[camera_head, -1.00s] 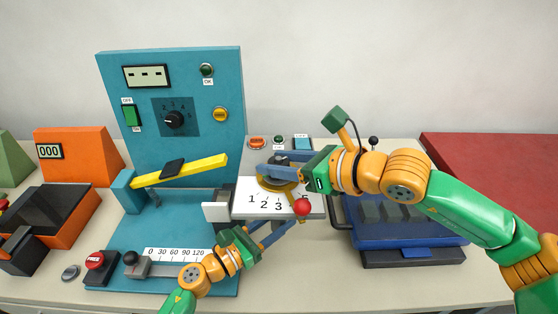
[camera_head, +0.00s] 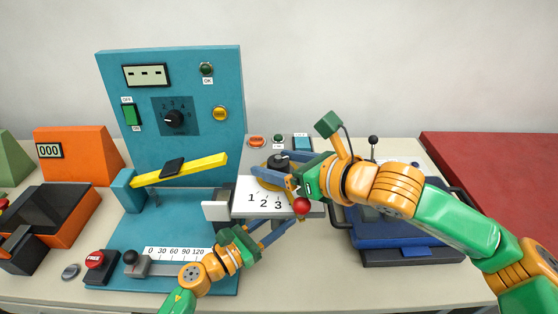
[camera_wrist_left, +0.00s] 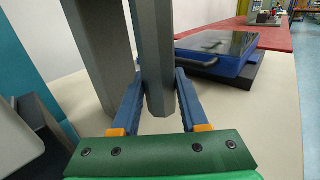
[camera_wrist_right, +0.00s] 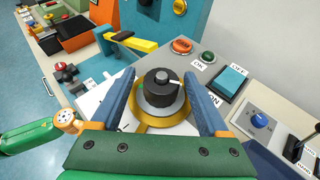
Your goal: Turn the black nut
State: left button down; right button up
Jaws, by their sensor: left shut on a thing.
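The black nut (camera_wrist_right: 161,92) is a ridged dark cylinder with a white mark on top, sitting on a gold ring (camera_wrist_right: 160,124) in the right wrist view. In the head view the nut (camera_head: 278,161) shows at the back of the numbered white plate (camera_head: 245,207). My right gripper (camera_head: 270,166) is open, one finger on each side of the nut, with gaps showing. My left gripper (camera_head: 284,228) is low in front of the plate, near a red ball knob (camera_head: 302,206). In the left wrist view its fingers are shut on a grey bar (camera_wrist_left: 156,70).
A teal panel (camera_head: 222,75) with a dial and a yellow bar (camera_head: 190,168) stand left. A blue tray device (camera_head: 385,232) is on the right. Orange and green buttons and a blue switch (camera_wrist_right: 232,80) lie just behind the nut.

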jog(key=shift+w+r, duration=0.1)
jog(key=shift+s+d+r, duration=0.15)
jog(key=shift+s+d, duration=0.05)
jog(key=shift+d, duration=0.05)
jog(key=v, duration=1)
jog(key=shift+s+d, duration=0.1)
jog(key=shift+d, duration=0.05)
jog(key=shift+s+d+r, duration=0.2)
jog(key=shift+s+d, duration=0.05)
jog(key=shift+s, duration=0.15)
